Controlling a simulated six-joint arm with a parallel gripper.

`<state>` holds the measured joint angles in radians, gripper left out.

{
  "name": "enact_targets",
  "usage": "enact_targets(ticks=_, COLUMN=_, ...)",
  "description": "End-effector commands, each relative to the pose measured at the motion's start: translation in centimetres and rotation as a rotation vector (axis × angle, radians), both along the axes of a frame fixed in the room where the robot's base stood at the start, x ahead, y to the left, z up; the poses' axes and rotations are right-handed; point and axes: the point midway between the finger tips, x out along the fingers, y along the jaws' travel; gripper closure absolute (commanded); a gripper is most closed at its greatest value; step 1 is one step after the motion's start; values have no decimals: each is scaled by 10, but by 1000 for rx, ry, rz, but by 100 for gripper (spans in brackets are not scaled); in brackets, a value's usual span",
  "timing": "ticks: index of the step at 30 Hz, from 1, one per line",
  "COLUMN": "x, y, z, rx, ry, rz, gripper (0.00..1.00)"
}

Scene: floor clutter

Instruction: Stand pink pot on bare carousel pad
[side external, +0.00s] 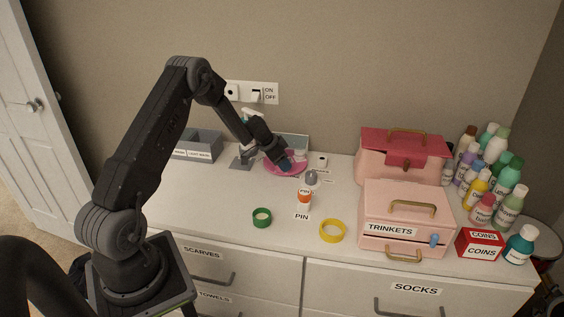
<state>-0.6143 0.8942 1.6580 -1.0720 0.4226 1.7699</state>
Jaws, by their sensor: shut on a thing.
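A pink round carousel (270,170) lies flat on the white top near the back wall, in the middle of the side external view. My gripper (285,164) points down over it. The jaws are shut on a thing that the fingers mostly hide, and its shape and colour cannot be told. I cannot make out the pink pot apart from the pink carousel. Small pale shapes (299,155) show at the carousel's right rear. The pads are too small to tell, and my gripper covers part of them.
A small grey item (311,177) and an orange-and-white PIN container (304,197) stand in front right of the carousel. A green ring (262,217) and a yellow ring (332,231) lie in front. Pink boxes (403,220) and several bottles (509,206) fill the right. The left front is clear.

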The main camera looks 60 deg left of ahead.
Motion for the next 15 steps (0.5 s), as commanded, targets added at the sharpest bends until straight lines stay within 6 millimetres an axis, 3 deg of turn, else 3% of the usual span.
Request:
enact_targets(ticks=5, x=0, y=0, z=-1, rx=0, ry=0, rz=0, gripper=88)
enact_targets(ticks=6, x=0, y=0, z=-1, rx=0, ry=0, rz=0, gripper=51)
enact_targets(ticks=15, x=0, y=0, z=-1, rx=0, ry=1, rz=0, gripper=23)
